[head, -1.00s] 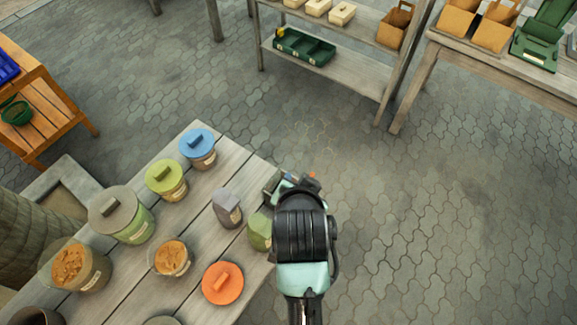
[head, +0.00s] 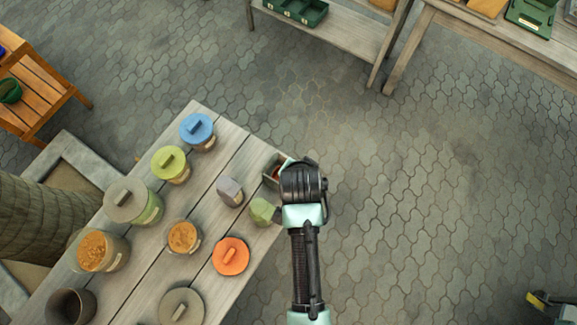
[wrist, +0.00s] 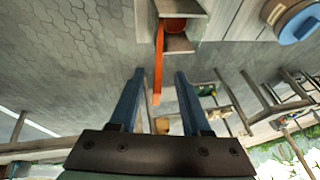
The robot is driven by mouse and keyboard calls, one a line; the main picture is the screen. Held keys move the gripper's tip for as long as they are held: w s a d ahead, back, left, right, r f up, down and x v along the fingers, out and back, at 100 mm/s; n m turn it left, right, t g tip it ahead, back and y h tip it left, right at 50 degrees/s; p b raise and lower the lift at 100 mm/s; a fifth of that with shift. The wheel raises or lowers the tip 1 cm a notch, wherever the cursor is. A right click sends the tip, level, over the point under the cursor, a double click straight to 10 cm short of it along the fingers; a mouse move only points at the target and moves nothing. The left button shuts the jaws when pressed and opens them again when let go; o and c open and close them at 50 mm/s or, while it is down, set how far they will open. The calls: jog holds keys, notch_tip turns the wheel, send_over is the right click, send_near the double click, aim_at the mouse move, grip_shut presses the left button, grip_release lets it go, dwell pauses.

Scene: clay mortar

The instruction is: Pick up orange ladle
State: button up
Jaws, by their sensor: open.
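The orange ladle (wrist: 158,62) shows in the wrist view, with its bowl end in a small grey box (wrist: 190,42) and its long thin handle sticking out toward my gripper. My gripper (wrist: 158,76) is open, its two blue fingers apart. The handle appears between the fingertips in the picture; I see no contact. In the head view, the box (head: 268,180) stands at the table's right corner with a bit of red-orange inside. My arm hides the rest of the ladle and my fingers there.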

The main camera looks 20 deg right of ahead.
jog(key=shift+s+p+x, duration=0.1)
jog(key=shift+p+x, duration=0.15)
jog(key=shift+x, duration=1.35)
jog(key=shift+s+p+x, duration=0.15)
jog(key=shift+p+x, duration=0.05)
jog(key=shift+x, duration=1.4)
jog(key=shift+f, duration=0.15)
grip_shut()
